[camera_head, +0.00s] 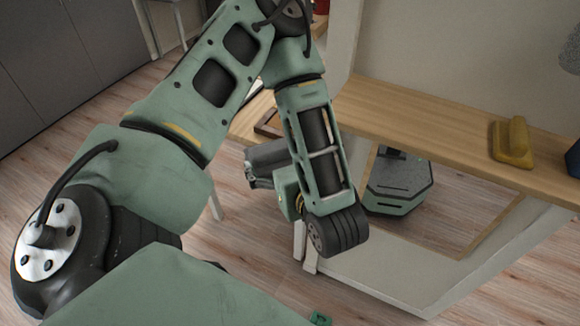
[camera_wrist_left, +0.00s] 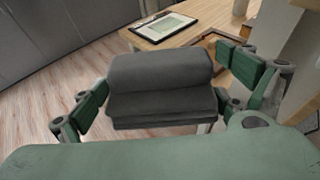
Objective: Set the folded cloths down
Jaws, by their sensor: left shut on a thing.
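The folded cloths (camera_wrist_left: 160,75) are a dark grey stack with a rounded fold on top, in the middle of the left wrist view. My left gripper (camera_wrist_left: 165,95) is shut on them, with green fingers at their left and right sides. In the head view the cloths (camera_head: 268,154) show partly behind my left forearm, held clear of the floor near the end of the wooden top. My left gripper (camera_head: 266,180) is mostly hidden there by the wrist. My right gripper is in neither view.
A wooden desk top (camera_wrist_left: 146,45) carries a clipboard with paper (camera_wrist_left: 160,27) and a brown wooden frame or tray (camera_wrist_left: 205,40). A wooden shelf (camera_head: 430,118) runs to the right, with a yellow object (camera_head: 512,142) on it. Grey cabinets (camera_head: 70,55) stand at left.

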